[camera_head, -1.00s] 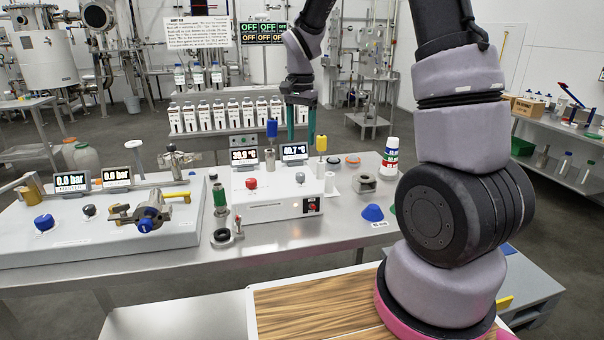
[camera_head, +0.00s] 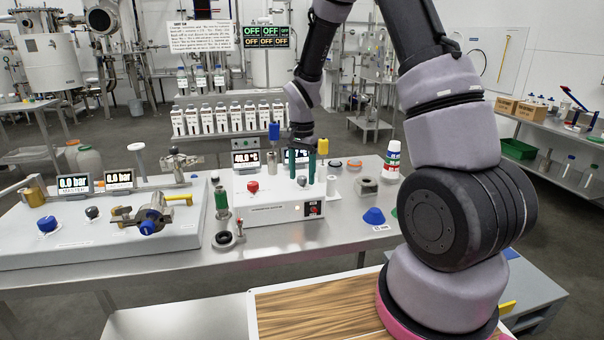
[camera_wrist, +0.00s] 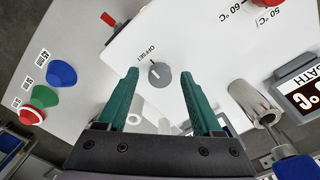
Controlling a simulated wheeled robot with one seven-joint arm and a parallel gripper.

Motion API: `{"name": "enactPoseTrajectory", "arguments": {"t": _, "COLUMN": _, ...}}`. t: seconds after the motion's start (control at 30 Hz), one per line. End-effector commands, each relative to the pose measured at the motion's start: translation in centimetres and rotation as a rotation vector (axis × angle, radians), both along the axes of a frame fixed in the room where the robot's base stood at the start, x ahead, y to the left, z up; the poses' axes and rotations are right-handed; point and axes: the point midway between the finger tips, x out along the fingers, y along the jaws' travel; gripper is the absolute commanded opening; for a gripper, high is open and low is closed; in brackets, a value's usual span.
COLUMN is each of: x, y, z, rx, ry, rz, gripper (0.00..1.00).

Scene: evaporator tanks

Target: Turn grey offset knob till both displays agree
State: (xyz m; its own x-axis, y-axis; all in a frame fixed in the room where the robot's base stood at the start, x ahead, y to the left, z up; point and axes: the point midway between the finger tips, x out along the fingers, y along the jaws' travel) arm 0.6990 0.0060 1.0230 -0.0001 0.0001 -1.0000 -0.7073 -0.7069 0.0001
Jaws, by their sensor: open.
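In the head view the knob (camera_head: 301,181) shows small on the white box (camera_head: 262,208). My gripper (camera_wrist: 159,80) is open, with its green fingers on either side of the knob in the picture; I cannot tell whether they touch it. In the head view my gripper (camera_head: 302,178) hangs over the box.
A red knob (camera_head: 252,187) is left of the grey one. A metal cylinder with a blue top (camera_wrist: 255,105) stands near the fingers.

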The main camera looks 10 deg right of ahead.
Motion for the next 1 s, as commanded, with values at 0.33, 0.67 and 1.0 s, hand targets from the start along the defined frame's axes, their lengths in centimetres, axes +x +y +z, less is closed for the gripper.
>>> {"name": "enactPoseTrajectory", "arguments": {"t": 0.33, "x": 0.01, "y": -0.01, "z": 0.04, "rx": 0.000, "ry": 0.000, "rz": 0.000, "gripper": 0.00}}
{"name": "enactPoseTrajectory", "arguments": {"t": 0.67, "x": 0.02, "y": -0.01, "z": 0.06, "rx": 0.000, "ry": 0.000, "rz": 0.036, "gripper": 0.00}}
{"name": "enactPoseTrajectory", "arguments": {"t": 1.0, "x": 0.05, "y": -0.05, "z": 0.08, "rx": 0.001, "ry": -0.001, "rz": 0.250, "gripper": 0.00}}
